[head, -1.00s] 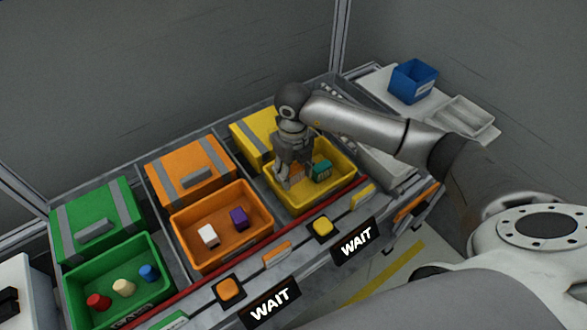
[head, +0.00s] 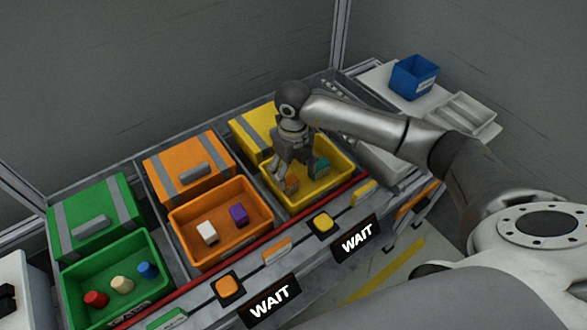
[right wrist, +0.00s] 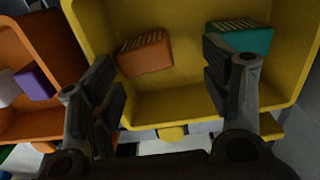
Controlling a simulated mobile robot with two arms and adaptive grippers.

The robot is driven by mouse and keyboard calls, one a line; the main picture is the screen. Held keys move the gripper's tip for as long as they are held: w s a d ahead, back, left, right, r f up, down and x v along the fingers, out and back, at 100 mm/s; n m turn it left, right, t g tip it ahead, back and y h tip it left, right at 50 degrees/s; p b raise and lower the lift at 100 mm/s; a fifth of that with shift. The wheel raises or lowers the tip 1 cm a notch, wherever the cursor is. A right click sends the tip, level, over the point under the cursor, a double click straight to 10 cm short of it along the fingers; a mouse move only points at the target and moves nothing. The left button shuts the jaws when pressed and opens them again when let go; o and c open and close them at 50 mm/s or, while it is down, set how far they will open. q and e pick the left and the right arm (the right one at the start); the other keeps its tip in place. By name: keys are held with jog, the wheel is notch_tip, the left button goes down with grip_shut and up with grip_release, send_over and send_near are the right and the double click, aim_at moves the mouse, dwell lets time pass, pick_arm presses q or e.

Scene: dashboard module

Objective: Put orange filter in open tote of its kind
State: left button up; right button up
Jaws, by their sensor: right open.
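The orange filter (head: 292,183) lies inside the open yellow tote (head: 325,197), near its left side. In the right wrist view the orange filter (right wrist: 145,52) is a ribbed block resting slightly askew on the tote floor. A teal filter (head: 320,168) lies to its right, and it also shows in the right wrist view (right wrist: 240,38). My right gripper (head: 284,172) is over the tote, fingers pointing down. In the right wrist view its fingers (right wrist: 158,68) are spread wide, with the orange filter beyond them and not gripped. My left gripper is not in view.
An open orange tote (head: 188,256) holds a white and a purple block. An open green tote (head: 75,318) holds red, cream and blue pieces. Closed lidded totes stand behind the open ones. A blue bin (head: 414,78) stands at the back right.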

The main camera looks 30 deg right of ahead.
aim_at(294, 180)
jog(key=shift+r, duration=0.1)
jog(key=shift+r+p, duration=0.3)
jog(key=shift+p, duration=0.1)
jog(key=shift+r+p, duration=0.45)
jog(key=shift+r, duration=0.1)
notch_tip(294, 180, up, 11)
jog(key=b, duration=0.3)
jog(key=shift+r, duration=0.2)
jog(key=shift+s+f, duration=0.1)
